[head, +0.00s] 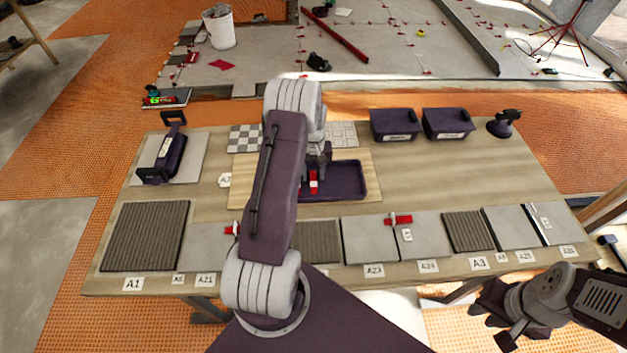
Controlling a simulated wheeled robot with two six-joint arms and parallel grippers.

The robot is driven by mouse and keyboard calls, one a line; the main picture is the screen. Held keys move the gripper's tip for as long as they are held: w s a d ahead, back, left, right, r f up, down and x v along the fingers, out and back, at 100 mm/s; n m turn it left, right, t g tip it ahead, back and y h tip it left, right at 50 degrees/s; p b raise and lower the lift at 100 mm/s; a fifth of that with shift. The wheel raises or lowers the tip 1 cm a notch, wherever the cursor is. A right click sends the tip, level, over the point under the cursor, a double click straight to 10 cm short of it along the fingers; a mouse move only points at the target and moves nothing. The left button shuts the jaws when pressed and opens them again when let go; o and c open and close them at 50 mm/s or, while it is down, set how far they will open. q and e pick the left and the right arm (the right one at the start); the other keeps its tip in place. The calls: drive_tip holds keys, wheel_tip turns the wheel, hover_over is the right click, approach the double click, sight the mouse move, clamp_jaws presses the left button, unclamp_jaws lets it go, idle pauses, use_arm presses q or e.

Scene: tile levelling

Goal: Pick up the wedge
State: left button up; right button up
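A small red wedge (313,178) with a white part is in the dark purple tray (347,193) at the middle of the table. My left gripper (317,168) points down over the tray, right at the red wedge. Its fingers are small and partly hidden by my own arm, so I cannot tell whether they touch or hold it. More red pieces lie on the tiles, one on the joint by A23 and A24 (398,219) and one partly behind my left arm (231,229). My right gripper (500,324) is low at the right, off the table's front edge; its finger gap is unclear.
Grey and ribbed tiles line the table's (440,188) front edge. Two dark boxes (396,124) and a suction cup (504,124) stand at the back right. A purple handled tool (168,158) lies at the left. The table's right middle is clear.

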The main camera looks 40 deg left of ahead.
sight(313, 175)
use_arm(q)
clamp_jaws()
drive_tip(key=shift+r, duration=0.6)
wheel_tip(313, 175, up, 3)
drive_tip(key=shift+r, duration=0.1)
drive_tip(key=w+d+r, duration=0.3)
drive_tip(key=d+r, duration=0.3)
drive_tip(key=d, duration=0.5)
drive_tip(key=shift+w+r, duration=0.3)
